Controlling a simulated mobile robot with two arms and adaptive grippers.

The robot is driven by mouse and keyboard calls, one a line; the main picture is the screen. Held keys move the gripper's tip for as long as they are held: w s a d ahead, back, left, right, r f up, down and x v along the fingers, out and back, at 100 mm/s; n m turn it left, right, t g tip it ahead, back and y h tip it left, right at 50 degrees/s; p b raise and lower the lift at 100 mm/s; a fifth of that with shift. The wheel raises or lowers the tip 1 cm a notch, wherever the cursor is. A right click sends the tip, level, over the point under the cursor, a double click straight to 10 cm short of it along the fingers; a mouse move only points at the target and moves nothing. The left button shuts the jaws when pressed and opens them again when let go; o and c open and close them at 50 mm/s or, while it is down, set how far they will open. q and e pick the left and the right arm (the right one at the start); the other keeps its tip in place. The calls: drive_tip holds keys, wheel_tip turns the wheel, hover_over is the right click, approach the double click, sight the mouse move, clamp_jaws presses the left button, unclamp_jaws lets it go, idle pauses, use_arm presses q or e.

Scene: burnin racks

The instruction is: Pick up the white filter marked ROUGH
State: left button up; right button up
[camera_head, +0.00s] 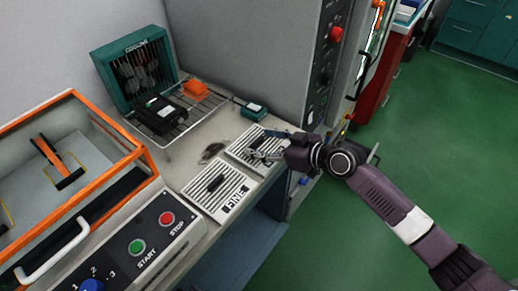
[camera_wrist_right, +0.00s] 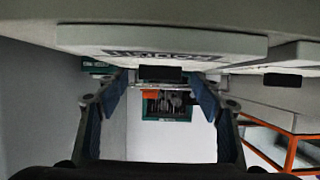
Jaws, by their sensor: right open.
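The white slatted filter (camera_head: 241,149) lies on the bench near its front edge, partly hidden by my right gripper (camera_head: 268,146). In the right wrist view the filter (camera_wrist_right: 235,46) shows edge-on and upside down, with a dark label that seems to read ROUGH. Its dark handle (camera_wrist_right: 160,75) sits between the two spread fingers of my right gripper (camera_wrist_right: 160,88), with a gap on each side. The right gripper is open and low over the filter. My left gripper is out of view.
A similar filter marked FINE (camera_head: 218,188) lies beside it. Behind are a small teal box (camera_head: 254,111), a wire rack (camera_head: 205,107) and a teal case (camera_head: 131,66). A grey cabinet (camera_head: 245,50) stands close behind. An orange-framed enclosure (camera_head: 146,152) and START/STOP panel (camera_head: 150,236) are left.

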drive_tip(key=shift+w+a+f, duration=0.15)
drive_tip(key=c, duration=1.2)
drive_tip(key=shift+c, duration=0.6)
drive_tip(key=shift+r, duration=0.2)
